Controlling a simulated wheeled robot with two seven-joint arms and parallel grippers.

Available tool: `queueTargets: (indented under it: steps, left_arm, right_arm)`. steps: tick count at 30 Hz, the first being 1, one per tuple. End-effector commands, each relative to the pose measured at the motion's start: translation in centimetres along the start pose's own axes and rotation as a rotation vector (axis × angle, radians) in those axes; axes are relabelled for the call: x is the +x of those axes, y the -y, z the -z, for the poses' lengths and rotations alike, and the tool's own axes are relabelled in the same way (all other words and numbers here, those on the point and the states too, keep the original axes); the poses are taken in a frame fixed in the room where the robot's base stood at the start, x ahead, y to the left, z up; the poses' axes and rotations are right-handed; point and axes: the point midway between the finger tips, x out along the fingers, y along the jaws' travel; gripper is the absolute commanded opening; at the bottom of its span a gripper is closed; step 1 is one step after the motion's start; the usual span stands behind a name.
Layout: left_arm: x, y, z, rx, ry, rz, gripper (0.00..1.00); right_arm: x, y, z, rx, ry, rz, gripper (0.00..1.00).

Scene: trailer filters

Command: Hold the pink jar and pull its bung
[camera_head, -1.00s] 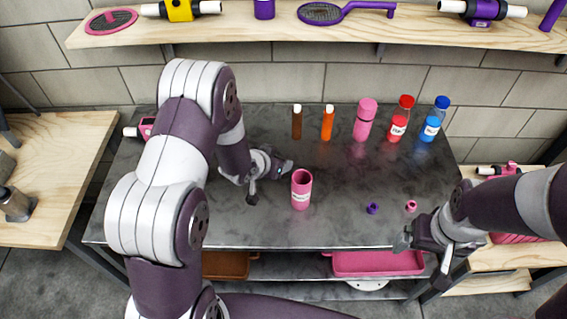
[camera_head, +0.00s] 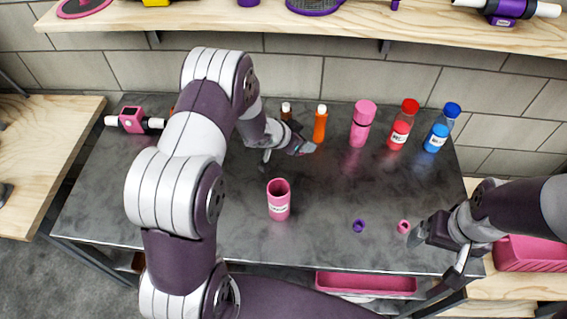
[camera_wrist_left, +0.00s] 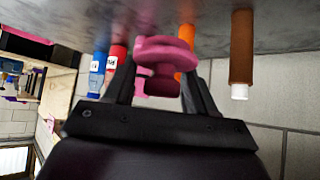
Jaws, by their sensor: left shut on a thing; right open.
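The pink jar (camera_head: 279,205) stands upright on the dark table, its mouth open and a white label on its front. My left gripper (camera_head: 302,148) is behind it, apart from it, in front of the brown and orange bottles. In the left wrist view its fingers (camera_wrist_left: 160,85) are shut on a pink piece (camera_wrist_left: 163,50) with a wide rounded end; it may be a bung, but I cannot tell for sure. The head view hardly shows it. My right gripper (camera_head: 418,236) is open and empty at the table's front right, close to a small pink ring-like piece (camera_head: 403,226).
A small purple piece (camera_head: 358,226) lies left of the pink one. Along the back stand brown (camera_head: 286,112), orange (camera_head: 320,125), pink (camera_head: 362,122), red (camera_head: 402,125) and blue (camera_head: 442,128) bottles. A shelf (camera_head: 330,32) hangs above. The table's left front is clear.

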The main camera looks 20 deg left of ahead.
Motion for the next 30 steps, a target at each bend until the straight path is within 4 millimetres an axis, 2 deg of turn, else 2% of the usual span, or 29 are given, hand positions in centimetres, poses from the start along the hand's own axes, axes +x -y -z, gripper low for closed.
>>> queueTargets:
  steps: [1,3,6,12,16,20,25,30]
  left_arm:
    - [0.9,0.0,-0.9,-0.001,0.0,0.0,0.22]
    - [1.2,0.1,-1.4,-0.001,0.001,0.001,0.22]
    - [1.0,1.2,-2.7,-0.005,0.001,0.003,0.22]
    - [0.1,5.0,-8.2,-0.007,0.002,0.003,0.22]
    - [-0.2,6.9,-11.0,-0.004,0.001,0.002,0.22]
    - [-0.1,7.6,-12.4,0.0,0.0,0.0,0.22]
    - [2.0,7.6,-14.6,-0.001,0.0,-0.001,0.22]
    - [2.7,7.7,-15.2,0.0,-0.001,0.0,0.22]
  right_arm:
    - [1.2,0.0,-0.1,0.0,0.0,0.0,0.96]
    - [1.4,0.0,-0.2,0.0,-0.001,0.0,0.96]
    - [1.0,0.0,-0.1,0.0,-0.001,0.0,0.96]
    - [-0.3,0.0,0.1,0.0,-0.001,0.0,0.96]
    - [-0.8,0.0,0.1,0.0,-0.001,0.0,0.96]
    - [-0.9,0.0,0.1,0.0,-0.001,0.0,0.96]
    - [-1.4,0.0,0.2,0.0,-0.001,0.0,0.96]
    - [-1.4,0.0,0.2,0.0,-0.001,0.0,0.96]
